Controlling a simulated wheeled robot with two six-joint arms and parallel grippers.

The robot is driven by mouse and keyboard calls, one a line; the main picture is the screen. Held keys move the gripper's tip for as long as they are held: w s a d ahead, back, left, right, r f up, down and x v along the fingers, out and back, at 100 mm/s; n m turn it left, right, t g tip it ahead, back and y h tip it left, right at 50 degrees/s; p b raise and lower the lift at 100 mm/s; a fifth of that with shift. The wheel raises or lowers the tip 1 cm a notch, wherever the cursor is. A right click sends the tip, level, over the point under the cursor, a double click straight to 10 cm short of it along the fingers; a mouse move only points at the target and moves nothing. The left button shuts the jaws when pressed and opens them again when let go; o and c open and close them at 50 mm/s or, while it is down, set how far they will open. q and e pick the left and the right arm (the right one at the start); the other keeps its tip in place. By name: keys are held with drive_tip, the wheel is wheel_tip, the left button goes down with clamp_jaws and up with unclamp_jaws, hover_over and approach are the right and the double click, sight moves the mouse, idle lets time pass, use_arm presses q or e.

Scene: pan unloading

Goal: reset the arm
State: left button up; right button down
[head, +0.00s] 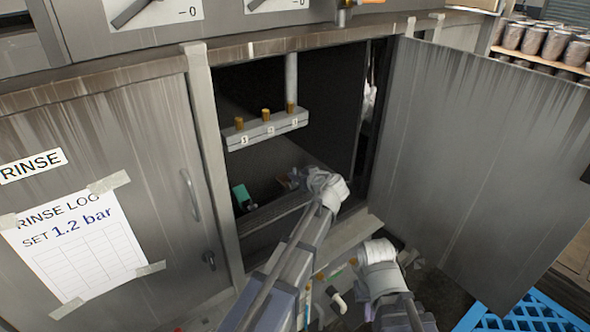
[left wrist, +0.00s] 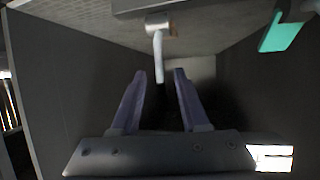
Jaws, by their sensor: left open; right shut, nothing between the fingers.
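My left arm reaches into the open cabinet (head: 282,89), with my left gripper (head: 318,183) just inside the opening, above the cabinet floor. Its fingers are hard to make out in the head view. In the left wrist view my left gripper (left wrist: 160,98) has two parted fingers with nothing held between them. A pale rod on a metal fitting (left wrist: 158,40) shows beyond the fingertips. My right gripper (head: 378,250) is lower and to the right, outside the cabinet in front of its opening. It is shut and holds nothing visible.
The open cabinet door (head: 475,160) stands to the right. A closed door (head: 105,200) with a handle is on the left. Inside are a numbered valve bar (head: 266,130) and a teal object (head: 243,197). A blue grate (head: 520,312) lies at lower right.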

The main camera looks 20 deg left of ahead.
use_arm(q)
drive_tip(key=shift+s+d, duration=0.15)
drive_tip(key=shift+s, duration=0.1)
drive_tip(key=s+d+f+m+g+h, duration=0.2)
drive_tip(key=s+d+f+m+g, duration=0.1)
drive_tip(key=s, duration=0.8)
drive_tip(key=s+d+f+m+g+h, duration=0.3)
drive_tip(key=s+d+f+m, duration=0.2)
drive_tip(key=s, duration=0.6)
drive_tip(key=s+d+f+m+g+h, duration=0.2)
drive_tip(key=s+d+f+m+g, duration=0.2)
drive_tip(key=s, duration=0.7)
drive_tip(key=d, duration=0.2)
drive_tip(key=shift+s+d+f, duration=0.25)
drive_tip(key=shift+d, duration=0.1)
